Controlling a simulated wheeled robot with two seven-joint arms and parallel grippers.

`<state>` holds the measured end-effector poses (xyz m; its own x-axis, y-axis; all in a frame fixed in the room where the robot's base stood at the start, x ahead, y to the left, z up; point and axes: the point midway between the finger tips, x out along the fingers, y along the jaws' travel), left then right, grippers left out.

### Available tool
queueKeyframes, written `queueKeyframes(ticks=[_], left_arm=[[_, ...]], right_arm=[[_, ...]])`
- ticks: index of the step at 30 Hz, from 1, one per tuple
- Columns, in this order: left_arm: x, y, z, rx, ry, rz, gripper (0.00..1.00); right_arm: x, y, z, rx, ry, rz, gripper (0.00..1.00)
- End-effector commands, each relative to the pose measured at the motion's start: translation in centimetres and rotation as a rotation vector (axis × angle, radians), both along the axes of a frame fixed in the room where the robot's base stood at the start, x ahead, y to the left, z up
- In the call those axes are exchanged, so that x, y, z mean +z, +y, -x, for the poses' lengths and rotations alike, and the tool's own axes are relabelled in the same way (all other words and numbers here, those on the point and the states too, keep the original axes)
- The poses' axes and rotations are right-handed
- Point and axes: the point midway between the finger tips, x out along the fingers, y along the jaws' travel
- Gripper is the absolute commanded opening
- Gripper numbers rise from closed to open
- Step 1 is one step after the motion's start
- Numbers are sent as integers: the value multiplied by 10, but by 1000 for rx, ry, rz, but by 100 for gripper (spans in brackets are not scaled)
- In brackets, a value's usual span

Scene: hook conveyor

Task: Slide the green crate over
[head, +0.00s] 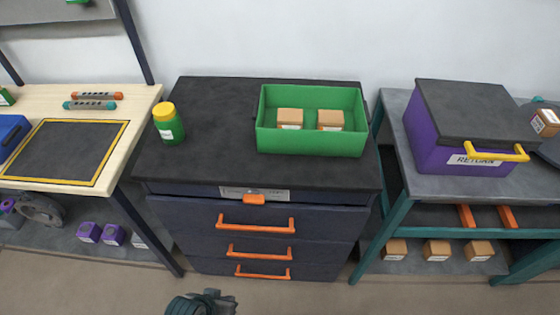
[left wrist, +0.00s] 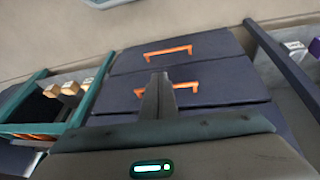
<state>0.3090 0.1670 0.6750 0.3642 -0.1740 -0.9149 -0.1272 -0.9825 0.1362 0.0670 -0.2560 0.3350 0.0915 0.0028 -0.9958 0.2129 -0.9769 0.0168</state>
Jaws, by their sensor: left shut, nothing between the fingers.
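The green crate (head: 311,141) sits on the black top of the drawer cabinet (head: 210,110), toward its right side. Two small brown boxes with white labels stand inside it, a left box (head: 290,118) and a right box (head: 330,119). My left gripper (head: 213,296) is low at the bottom edge of the head view, in front of the cabinet and well apart from the crate. In the left wrist view its fingers (left wrist: 160,84) are together and empty, with the drawer fronts behind them. The crate does not show in the left wrist view. My right gripper is not in view.
A green jar with a yellow lid (head: 169,123) stands on the cabinet's left part. Orange handles (head: 255,224) stick out from the drawers. A purple bin (head: 465,130) with a dark lid is on the right table. The cabinet top between jar and crate is clear.

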Motion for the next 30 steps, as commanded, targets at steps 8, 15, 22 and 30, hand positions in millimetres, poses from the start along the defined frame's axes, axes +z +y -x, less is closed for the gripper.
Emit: queueKeyframes(ticks=[8, 15, 22, 30], left_arm=[[134, -123, -56, 127, -221, 518, 0], [253, -211, -99, 354, -291, 1172, 0], [328, -232, -133, 658, -199, 1749, 0], [340, -223, -169, 1135, 33, 2279, 0]], right_arm=[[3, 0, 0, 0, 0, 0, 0], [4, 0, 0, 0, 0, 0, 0], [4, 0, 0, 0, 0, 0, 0], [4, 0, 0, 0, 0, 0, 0]])
